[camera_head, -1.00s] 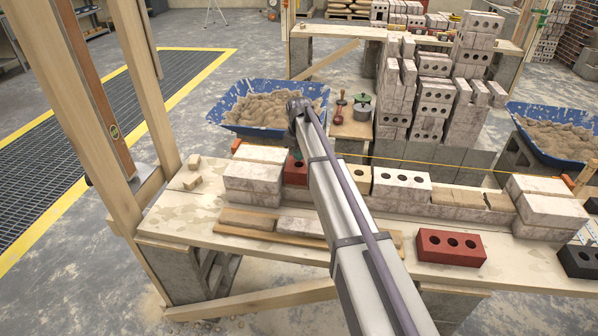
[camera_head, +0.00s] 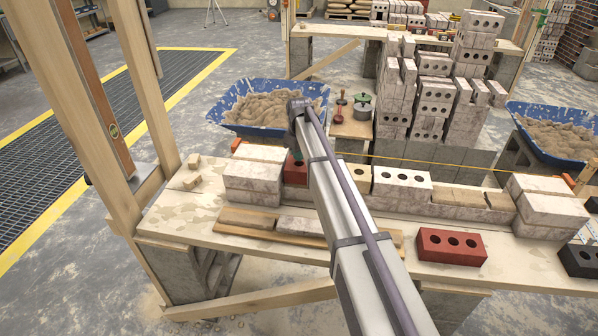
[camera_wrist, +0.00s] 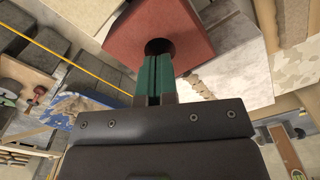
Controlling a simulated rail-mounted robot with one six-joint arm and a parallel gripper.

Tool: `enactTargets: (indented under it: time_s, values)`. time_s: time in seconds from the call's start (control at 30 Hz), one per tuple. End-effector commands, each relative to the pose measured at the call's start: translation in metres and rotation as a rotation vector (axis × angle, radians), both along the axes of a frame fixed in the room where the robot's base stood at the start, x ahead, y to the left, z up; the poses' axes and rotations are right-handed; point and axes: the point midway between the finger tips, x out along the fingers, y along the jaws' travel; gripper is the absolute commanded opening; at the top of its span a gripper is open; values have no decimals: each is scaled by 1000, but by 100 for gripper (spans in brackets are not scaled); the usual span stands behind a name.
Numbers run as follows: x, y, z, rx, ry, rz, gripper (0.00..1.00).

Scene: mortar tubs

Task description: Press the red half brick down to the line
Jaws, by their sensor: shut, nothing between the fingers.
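The red half brick (camera_head: 292,171) sits in the row on the plank bench, between the stacked pale bricks at left and a cream brick, partly hidden by my arm. In the wrist view the red half brick (camera_wrist: 185,22) shows its dark hole directly at my fingertips. My gripper (camera_wrist: 155,62) has its green fingers shut together and empty, their tips at the hole's edge. I cannot tell whether they touch the brick. The yellow line (camera_head: 440,163) runs along the row; it also shows in the wrist view (camera_wrist: 62,58). The brick's height against the line is unclear.
A cream brick with a hole (camera_head: 358,180) and a longer holed brick (camera_head: 401,186) stand to the right. A whole red brick (camera_head: 450,247) lies on the front of the bench. Blue mortar tubs (camera_head: 232,115) stand behind. A wooden post (camera_head: 145,80) rises at left.

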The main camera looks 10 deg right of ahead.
Motion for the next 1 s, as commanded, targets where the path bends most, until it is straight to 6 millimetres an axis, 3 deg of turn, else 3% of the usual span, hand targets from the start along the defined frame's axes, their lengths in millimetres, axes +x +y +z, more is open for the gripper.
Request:
enactTargets:
  time_s: [1.0]
  values:
    - [0,0,-19,0,0,0,0]
